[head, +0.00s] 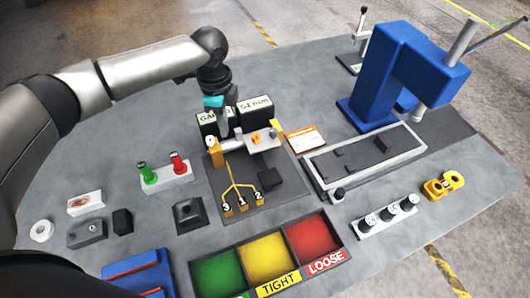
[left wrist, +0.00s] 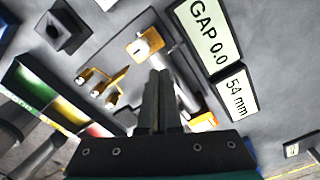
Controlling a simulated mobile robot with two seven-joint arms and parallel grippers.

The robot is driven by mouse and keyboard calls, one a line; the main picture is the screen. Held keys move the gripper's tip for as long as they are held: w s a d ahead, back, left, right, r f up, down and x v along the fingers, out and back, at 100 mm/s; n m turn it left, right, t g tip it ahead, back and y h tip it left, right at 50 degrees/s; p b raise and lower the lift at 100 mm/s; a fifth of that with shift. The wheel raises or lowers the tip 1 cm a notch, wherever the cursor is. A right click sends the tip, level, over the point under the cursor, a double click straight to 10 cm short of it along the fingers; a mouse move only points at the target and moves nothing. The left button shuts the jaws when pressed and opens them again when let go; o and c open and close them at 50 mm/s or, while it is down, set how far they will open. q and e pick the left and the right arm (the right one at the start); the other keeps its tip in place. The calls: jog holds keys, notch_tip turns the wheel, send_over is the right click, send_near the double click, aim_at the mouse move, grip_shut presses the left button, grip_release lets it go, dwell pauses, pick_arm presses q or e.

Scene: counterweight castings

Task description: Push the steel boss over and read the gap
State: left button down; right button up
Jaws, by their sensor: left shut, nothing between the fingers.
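My left gripper (head: 222,126) is shut and empty, its fingers pointing down over the dark fixture plate (head: 222,185). In the left wrist view its closed fingertips (left wrist: 160,74) lie over a pale steel cylinder (left wrist: 186,94), which I take to be the boss. The boss (head: 230,145) lies between a yellow block (head: 213,150) and a pale block with orange parts (head: 262,138). I cannot tell whether the fingers touch it. Two displays stand behind: one begins "GAP" (head: 208,120), reading "GAP 0.0" in the wrist view, the other reads "54 mm" (head: 254,105). My right gripper is out of view.
A tray with green, yellow "TIGHT" and red "LOOSE" compartments (head: 345,259) sits at the front. A stand with green and red knobs (head: 166,178) is left of the plate. A blue press (head: 385,85) and a long grey-rimmed bed (head: 365,160) stand right.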

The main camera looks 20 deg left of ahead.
pick_arm(q)
jog(key=shift+f, duration=0.2)
jog(key=shift+f+b, duration=0.3)
jog(key=shift+f, duration=1.2)
jog(key=shift+w+d, duration=0.2)
jog(key=shift+w+d, duration=0.3)
jog(key=shift+d, duration=0.1)
jog(key=shift+w+d, duration=0.1)
jog(key=shift+d, duration=0.15)
dwell(0.6)
jog(key=shift+r, duration=0.1)
